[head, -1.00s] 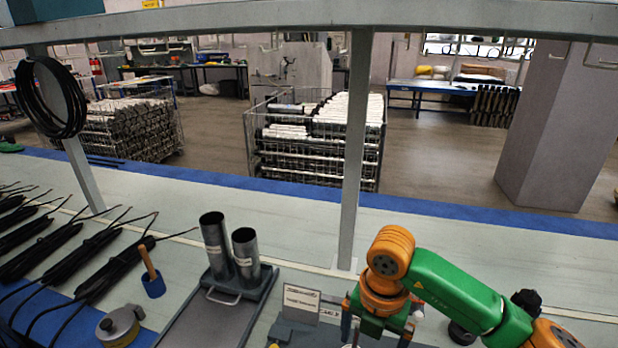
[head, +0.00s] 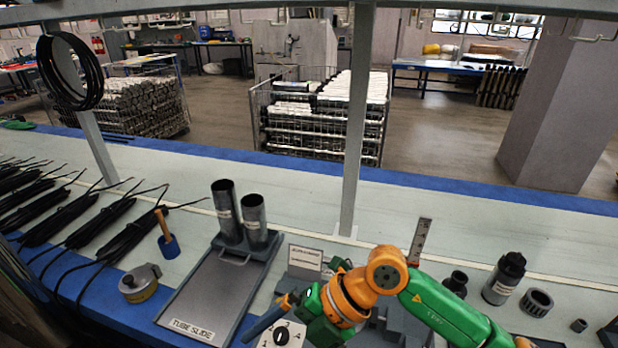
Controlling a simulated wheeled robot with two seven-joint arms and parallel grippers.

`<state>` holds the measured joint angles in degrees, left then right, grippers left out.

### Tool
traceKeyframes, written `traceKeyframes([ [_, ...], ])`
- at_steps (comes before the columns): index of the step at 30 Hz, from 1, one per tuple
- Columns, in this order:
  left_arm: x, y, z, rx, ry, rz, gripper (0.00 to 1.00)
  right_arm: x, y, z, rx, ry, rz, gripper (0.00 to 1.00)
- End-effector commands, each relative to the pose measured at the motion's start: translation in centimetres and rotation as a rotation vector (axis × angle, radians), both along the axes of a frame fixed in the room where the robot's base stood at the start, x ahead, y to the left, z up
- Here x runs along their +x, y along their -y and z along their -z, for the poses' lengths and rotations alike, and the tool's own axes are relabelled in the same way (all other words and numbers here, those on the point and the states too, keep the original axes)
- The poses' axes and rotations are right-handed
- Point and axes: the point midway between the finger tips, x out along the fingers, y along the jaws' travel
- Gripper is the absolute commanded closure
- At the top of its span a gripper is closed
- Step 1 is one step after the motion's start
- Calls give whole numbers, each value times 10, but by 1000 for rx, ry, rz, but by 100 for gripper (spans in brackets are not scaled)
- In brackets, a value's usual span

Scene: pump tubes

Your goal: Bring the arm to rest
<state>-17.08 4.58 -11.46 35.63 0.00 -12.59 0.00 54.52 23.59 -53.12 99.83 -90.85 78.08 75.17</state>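My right arm, green and orange, comes in from the lower right. Its gripper (head: 298,304) is low over the front of the bench, right of the tray marked "TUBE SLIDE" (head: 205,288). It is seen at an angle and partly hidden by its own wrist, so I cannot tell how far its fingers are apart. A dark blue bar (head: 262,325) lies close to its left side; I cannot tell whether they touch. My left gripper is not in view. Two grey tubes (head: 225,205) (head: 254,218) stand upright in the holder at the tray's far end.
A numbered dial (head: 283,336) and a small sign (head: 305,257) are close to my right gripper. A post (head: 356,120) rises behind.

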Motion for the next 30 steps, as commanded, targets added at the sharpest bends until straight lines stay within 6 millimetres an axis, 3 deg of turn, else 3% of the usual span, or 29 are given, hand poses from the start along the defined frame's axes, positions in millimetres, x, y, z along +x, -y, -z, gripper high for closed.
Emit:
traceKeyframes([
  [2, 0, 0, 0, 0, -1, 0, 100, -14, -30, -25, 222, -24, -16, 0],
  [4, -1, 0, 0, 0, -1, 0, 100, -23, -53, -62, 480, -48, 7, 0],
  [6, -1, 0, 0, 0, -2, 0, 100, -18, -63, -115, 803, -78, 107, 0],
  [8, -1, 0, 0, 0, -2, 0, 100, 6, -48, -163, 1112, -115, 309, 0],
  [9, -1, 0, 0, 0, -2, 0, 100, 34, -22, -184, 1288, -142, 509, 0],
  [11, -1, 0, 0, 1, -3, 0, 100, 75, 28, -184, 1451, -186, 846, 0],
  [12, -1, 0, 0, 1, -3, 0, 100, 98, 62, -168, 1494, -218, 1075, 0],
  [14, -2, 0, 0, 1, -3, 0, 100, 118, 108, -127, 1476, -275, 1402, 0],
  [15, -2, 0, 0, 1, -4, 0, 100, 122, 134, -94, 1418, -318, 1604, 0],
  [17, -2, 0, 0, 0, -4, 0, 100, 116, 164, -42, 1286, -387, 1864, 0],
  [18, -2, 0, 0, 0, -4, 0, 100, 106, 179, -10, 1182, -436, 2003, 0],
  [21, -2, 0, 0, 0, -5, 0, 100, 69, 201, 54, 906, -545, 2248, 0],
  [24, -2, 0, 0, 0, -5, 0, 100, 26, 211, 99, 644, -648, 2390, 0],
  [30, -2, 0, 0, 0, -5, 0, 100, -63, 216, 152, 158, -834, 2504, 0],
])
